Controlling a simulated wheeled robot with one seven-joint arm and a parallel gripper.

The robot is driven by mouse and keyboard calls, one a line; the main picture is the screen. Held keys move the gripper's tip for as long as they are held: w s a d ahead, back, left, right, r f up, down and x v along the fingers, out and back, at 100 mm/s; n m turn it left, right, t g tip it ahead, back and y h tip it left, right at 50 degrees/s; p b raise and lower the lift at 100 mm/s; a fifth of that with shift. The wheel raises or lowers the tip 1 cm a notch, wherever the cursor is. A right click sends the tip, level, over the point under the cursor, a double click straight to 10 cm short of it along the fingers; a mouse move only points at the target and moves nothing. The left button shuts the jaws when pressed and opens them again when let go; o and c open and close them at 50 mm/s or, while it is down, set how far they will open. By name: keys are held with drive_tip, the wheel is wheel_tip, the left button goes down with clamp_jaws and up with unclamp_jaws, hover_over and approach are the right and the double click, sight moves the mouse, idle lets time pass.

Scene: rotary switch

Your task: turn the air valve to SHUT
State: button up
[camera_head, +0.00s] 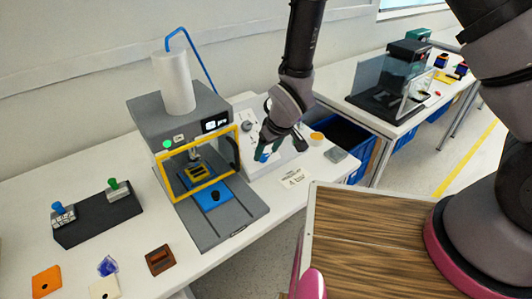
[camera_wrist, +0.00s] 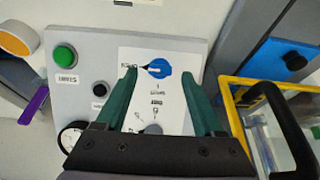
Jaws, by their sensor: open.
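The air valve is a blue rotary knob (camera_wrist: 159,68) on a white plate of the grey control panel (camera_wrist: 103,38). In the head view my gripper (camera_head: 279,150) is over the panel, and a bit of blue shows by the fingers.
The panel also carries a green button (camera_wrist: 65,56), a black knob (camera_wrist: 100,89) and a gauge (camera_wrist: 70,138). The press machine with its yellow frame (camera_head: 203,182) stands close to the left of my gripper in the head view. A white label card (camera_head: 293,178) lies in front.

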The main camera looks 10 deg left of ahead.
drive_tip(key=shift+x, duration=0.8)
clamp_jaws()
